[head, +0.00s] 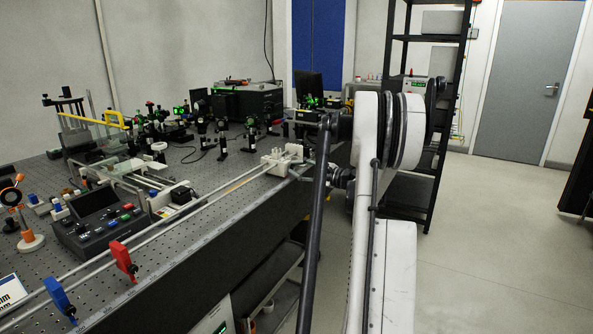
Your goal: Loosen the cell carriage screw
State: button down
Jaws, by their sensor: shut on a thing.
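The cell carriage (283,158) is a small white block with several short upright posts. It sits on the rail along the right edge of the bench. My gripper (304,172) comes in from the right, low at the carriage's right side, and its fingers are shut on the carriage screw. The screw itself is hidden by the fingers and too small to make out. Part of my arm stands in front of the gripper's right side.
The optical bench (250,208) holds many mounts at the back. A dark control console (98,218) stands near left, with a red rail stop (123,260) and a blue one (59,297) on the rail. A black shelf rack (444,130) stands behind my arm. The floor at right is clear.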

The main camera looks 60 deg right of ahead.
jog(key=n, duration=1.3)
jog(key=shift+b, duration=0.4)
jog(key=shift+n, duration=0.3)
jog(key=c, duration=1.7)
grip_release()
jog(key=s, duration=0.8)
jog(key=s+d, duration=0.1)
jog(key=s, duration=0.3)
